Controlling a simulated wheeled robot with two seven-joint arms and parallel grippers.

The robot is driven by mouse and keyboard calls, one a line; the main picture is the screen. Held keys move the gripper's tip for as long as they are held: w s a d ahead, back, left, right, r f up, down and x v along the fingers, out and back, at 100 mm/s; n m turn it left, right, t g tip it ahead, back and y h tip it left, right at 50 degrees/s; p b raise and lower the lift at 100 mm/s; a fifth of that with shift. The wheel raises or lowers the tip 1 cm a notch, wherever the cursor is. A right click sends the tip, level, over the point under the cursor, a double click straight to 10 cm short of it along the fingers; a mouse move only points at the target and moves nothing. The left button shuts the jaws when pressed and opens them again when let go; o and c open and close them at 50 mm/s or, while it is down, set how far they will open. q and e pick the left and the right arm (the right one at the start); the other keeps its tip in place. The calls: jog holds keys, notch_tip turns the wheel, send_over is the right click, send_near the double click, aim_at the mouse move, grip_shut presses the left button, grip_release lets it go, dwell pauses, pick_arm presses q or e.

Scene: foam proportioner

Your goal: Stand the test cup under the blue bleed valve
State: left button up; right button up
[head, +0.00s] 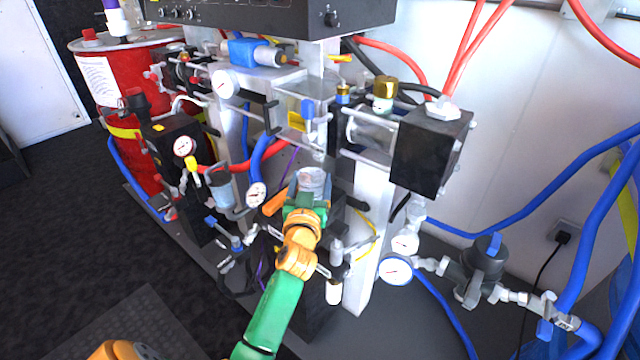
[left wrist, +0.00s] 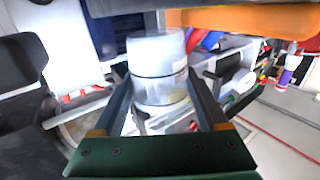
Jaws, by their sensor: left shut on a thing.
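The test cup (head: 313,179) is a clear, pale cylinder at the middle of the head view. My left gripper (head: 309,190) is shut on it, with the green and orange arm reaching in from below. In the left wrist view the cup (left wrist: 158,62) sits between the two dark fingers of the gripper (left wrist: 160,82), with a dark line around its middle. A blue valve handle (head: 308,115) shows above the cup in the head view, apart from it. I cannot tell whether the cup's base touches anything. My right gripper is not in view.
An orange part (head: 275,203) is close left of the cup. Gauges (head: 256,195), hoses and pipes crowd both sides. A black box (head: 433,148) juts out at right, and a red drum (head: 125,85) stands at back left. The dark floor at left is clear.

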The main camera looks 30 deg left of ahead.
aim_at(319, 181)
pick_arm(q)
jog(key=w, duration=0.1)
jog(key=w+f+b, duration=0.1)
jog(key=w, duration=0.1)
jog(key=shift+d, duration=0.15)
jog(key=shift+f, duration=0.4)
jog(key=shift+s+r, duration=0.1)
jog(key=shift+r, duration=0.05)
jog(key=shift+f, duration=0.2)
jog(key=o, duration=1.2)
jog(key=shift+o, duration=0.2)
jog(key=shift+r, duration=0.15)
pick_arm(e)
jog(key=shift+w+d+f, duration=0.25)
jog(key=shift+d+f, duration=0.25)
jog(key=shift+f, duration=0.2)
